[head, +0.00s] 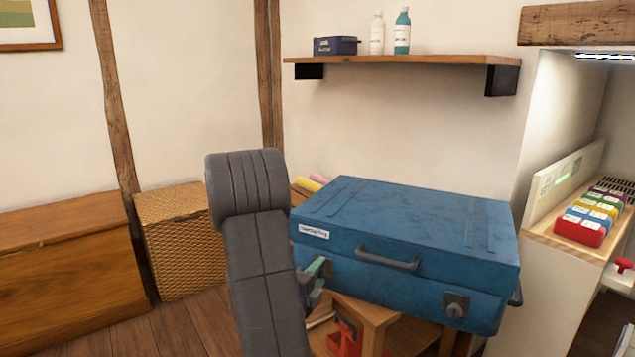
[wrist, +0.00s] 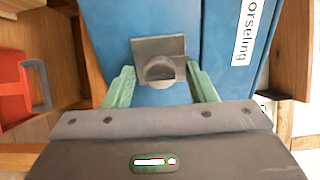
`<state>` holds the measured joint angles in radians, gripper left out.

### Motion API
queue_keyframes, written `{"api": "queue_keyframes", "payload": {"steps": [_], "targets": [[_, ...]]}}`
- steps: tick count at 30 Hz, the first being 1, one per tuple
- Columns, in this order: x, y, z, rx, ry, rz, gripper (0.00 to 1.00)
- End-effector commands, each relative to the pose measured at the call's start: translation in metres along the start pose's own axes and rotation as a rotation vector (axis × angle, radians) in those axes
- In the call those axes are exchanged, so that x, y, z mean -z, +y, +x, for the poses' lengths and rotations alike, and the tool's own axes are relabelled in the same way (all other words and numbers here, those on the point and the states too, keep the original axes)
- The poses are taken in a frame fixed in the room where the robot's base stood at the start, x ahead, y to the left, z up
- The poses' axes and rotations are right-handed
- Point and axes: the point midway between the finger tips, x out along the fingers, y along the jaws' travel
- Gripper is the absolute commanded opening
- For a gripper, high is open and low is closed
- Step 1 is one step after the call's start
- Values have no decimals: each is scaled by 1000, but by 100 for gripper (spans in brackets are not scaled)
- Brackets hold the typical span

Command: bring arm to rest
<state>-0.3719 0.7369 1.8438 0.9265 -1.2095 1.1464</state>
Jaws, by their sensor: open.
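A blue case (head: 405,225) lies with its lid down on a wooden stand (head: 372,312). It has a dark handle (head: 388,258) on the front, a white label at the upper left and a grey latch (head: 456,304) at the right. My gripper (head: 320,272) is at the left part of the case's front, partly hidden by my arm. In the wrist view its green fingers (wrist: 160,70) are open, one on each side of another grey latch (wrist: 175,46) with a round knob. I cannot tell whether they touch it.
A wooden shelf (head: 400,60) with a dark box and two bottles hangs above the case. A wooden chest (head: 65,270) and a wicker basket (head: 180,240) stand at left. A lit niche (head: 570,240) with coloured blocks is at right. A red object (wrist: 14,92) sits below the case.

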Motion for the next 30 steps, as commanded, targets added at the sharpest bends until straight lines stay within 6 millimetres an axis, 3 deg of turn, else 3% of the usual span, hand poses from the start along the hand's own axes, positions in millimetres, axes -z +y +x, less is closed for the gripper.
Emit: {"api": "queue_keyframes", "payload": {"steps": [14,30], "targets": [[-1,-1,-8,0,-3,-1,51],[-1,0,-99,-3,-5,-2,51]]}}
